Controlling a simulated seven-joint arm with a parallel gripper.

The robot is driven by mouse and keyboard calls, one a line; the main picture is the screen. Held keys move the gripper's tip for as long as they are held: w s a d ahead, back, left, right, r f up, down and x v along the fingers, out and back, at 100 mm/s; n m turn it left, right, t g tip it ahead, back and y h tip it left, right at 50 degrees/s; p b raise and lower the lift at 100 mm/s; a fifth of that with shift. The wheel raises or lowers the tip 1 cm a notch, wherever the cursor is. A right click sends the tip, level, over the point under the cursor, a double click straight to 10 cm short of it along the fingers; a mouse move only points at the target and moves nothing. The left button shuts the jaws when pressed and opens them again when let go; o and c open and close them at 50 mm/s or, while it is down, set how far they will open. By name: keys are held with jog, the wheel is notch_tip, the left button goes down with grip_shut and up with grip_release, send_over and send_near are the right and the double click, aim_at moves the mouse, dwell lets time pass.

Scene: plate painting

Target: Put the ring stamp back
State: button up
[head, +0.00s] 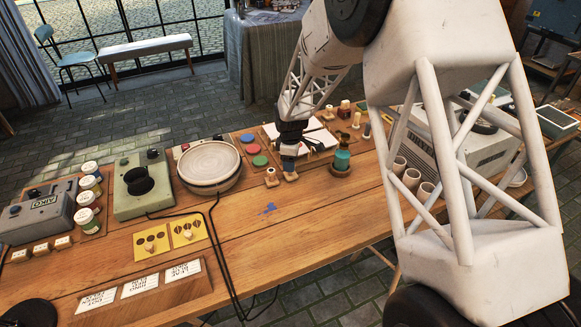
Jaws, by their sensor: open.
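My gripper (290,167) hangs, fingers down and open, over the middle of the wooden table. Its fingers are at a small wooden-handled stamp (291,177), partly hidden by them; I cannot tell whether they touch it. A similar stamp (271,177) stands just to its left. Several other small stamps or pegs stand farther back right, among them a pale one (356,120) and one beside it (367,132). The stamp faces are hidden or too small, so I cannot tell which is the ring stamp.
Coloured ink pads (249,149) and a round turntable (209,162) lie left. Yellow cards (151,243) with pegs are nearer, beside black cables. The front right tabletop is clear.

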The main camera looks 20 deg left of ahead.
notch_tip(320, 180, up, 8)
dwell(0.4)
dwell(0.6)
jog(key=shift+r, duration=0.1)
jog(key=s+d+r+m, duration=0.35)
jog(key=d+r, duration=0.25)
jog(key=d, duration=0.3)
jog(key=s+d+r+m+t, duration=0.1)
jog(key=s+d+r+m, duration=0.25)
jog(key=d+r, duration=0.45)
jog(key=s+d+r+m, duration=0.2)
jog(key=s+d+r, duration=0.3)
jog(key=d, duration=0.6)
jog(key=s+d+r+m, duration=0.1)
jog(key=s+d+m, duration=0.4)
jog(key=s+d, duration=0.4)
jog(key=s+d+r+m+t, duration=0.1)
jog(key=s+d+m, duration=0.5)
jog(key=s, duration=1.2)
jog(key=shift+s+d+t, duration=0.25)
jog(key=shift+d+t, duration=0.05)
jog(key=shift+d, duration=2)
